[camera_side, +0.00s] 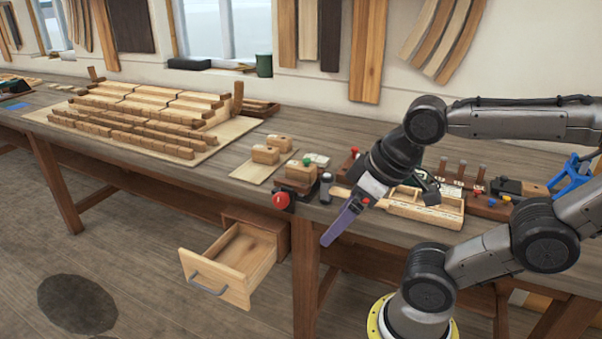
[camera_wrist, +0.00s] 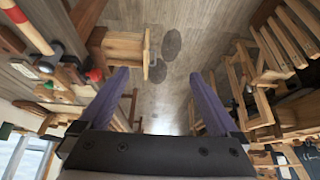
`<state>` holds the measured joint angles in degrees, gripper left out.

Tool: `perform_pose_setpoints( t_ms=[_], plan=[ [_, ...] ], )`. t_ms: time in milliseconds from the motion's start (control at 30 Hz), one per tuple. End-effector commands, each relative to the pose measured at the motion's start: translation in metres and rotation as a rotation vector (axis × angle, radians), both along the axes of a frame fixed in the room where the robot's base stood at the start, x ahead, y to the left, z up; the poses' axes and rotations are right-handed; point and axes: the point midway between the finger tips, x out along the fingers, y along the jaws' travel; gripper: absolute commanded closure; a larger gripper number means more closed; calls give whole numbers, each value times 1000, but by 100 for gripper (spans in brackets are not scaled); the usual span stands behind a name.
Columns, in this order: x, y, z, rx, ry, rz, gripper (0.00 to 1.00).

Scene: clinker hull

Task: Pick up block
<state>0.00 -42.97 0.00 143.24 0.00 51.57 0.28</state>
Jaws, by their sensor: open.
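Several light wooden blocks are in the side view. One block (camera_side: 265,154) and another block (camera_side: 279,143) sit on a small pale board (camera_side: 246,172) near the bench's front edge. Many more blocks form the stepped hull (camera_side: 145,112) on a larger board at left. I cannot tell which block is meant. My gripper (camera_side: 328,240) has purple fingers and points down and left, in front of the bench edge, right of the two blocks and apart from them. In the wrist view my gripper (camera_wrist: 163,80) is open, with nothing between its fingers. No block is clear there.
An open drawer (camera_side: 214,290) juts out below the bench. A wooden tray (camera_side: 428,212) and tools lie at right. The floor (camera_side: 150,240) before the bench is mostly clear.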

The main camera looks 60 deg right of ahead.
Motion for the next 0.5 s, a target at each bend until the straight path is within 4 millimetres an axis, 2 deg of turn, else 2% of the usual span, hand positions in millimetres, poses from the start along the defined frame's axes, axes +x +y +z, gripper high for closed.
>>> perform_pose_setpoints(
  t_ms=[167,267,367,500],
  plan=[
    [-1,1,0,76,6,-136,3],
    [4,4,13,192,-11,-310,3],
    [18,9,33,336,-19,-521,3],
    [47,5,61,538,-6,-867,3]
  ],
)
